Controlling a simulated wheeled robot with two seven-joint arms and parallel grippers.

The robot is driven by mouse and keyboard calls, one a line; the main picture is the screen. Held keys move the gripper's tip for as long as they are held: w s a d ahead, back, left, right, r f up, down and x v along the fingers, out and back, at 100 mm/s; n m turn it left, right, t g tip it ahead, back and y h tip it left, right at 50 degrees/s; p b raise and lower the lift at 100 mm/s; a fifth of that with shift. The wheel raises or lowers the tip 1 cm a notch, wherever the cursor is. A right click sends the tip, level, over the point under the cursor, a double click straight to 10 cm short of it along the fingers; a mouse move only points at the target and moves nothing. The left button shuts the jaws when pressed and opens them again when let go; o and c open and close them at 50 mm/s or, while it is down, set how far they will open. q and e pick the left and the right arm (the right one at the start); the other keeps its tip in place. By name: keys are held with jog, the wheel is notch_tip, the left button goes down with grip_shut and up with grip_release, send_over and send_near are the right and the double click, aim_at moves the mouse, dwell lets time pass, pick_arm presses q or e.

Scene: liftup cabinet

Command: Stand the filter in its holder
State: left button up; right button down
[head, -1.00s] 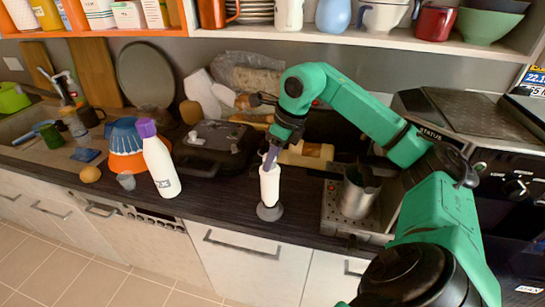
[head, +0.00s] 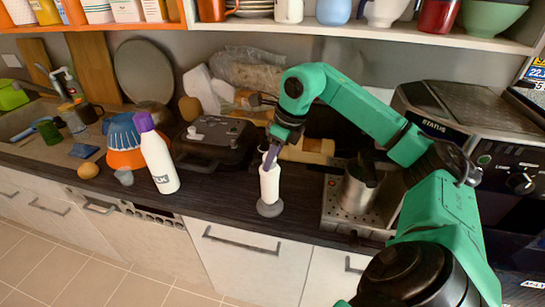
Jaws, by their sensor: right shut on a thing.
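The filter (head: 269,184) is a white upright cylinder near the front edge of the dark counter. My right gripper (head: 271,158), with purple fingers, is shut on its top end from above. The holder (head: 270,210) is a small round grey base on the counter. The filter's lower end is directly above the holder and looks to meet it; I cannot tell whether it is seated. My left gripper is not in view.
A white bottle with a purple cap (head: 158,160) stands left of the filter. A black appliance (head: 213,143) lies behind. A metal jug (head: 357,192) stands on the coffee machine's tray at right. The counter just around the holder is clear.

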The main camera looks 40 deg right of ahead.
jog(key=shift+f, duration=0.2)
jog(key=shift+c, duration=2)
grip_release()
jog(key=p+v, duration=0.2)
jog(key=v, duration=1.2)
jog(key=shift+r, duration=0.25)
jog(key=shift+s, duration=0.1)
